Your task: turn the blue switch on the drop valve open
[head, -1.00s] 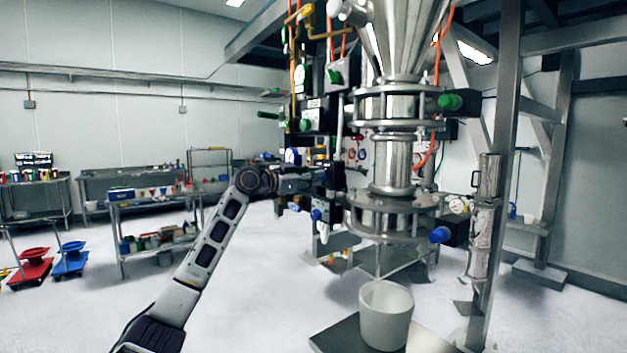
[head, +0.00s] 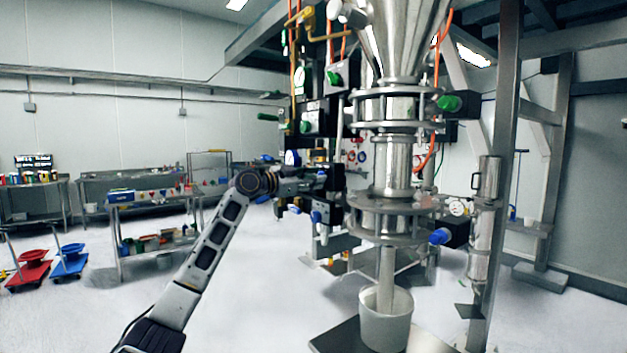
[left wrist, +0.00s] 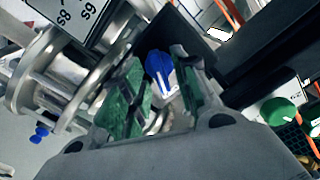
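The blue switch (left wrist: 158,70) shows in the left wrist view between the two green-padded fingers of my left gripper (left wrist: 157,85). The fingers stand on either side of it, close to it, and I cannot tell whether both touch it. In the head view my left gripper (head: 325,185) is at the dark valve boxes left of the steel column, and the switch is hard to make out there. A pale stream of powder (head: 386,275) falls from the column's lower outlet into the white bucket (head: 384,328). My right gripper is not in view.
A blue knob (head: 440,236) and a green knob (head: 449,103) stick out on the column's right side. A steel post (head: 497,150) stands to the right. Dark boxes with green buttons (head: 335,78) hang above my gripper. Shelves and carts stand at the far left, with open floor before them.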

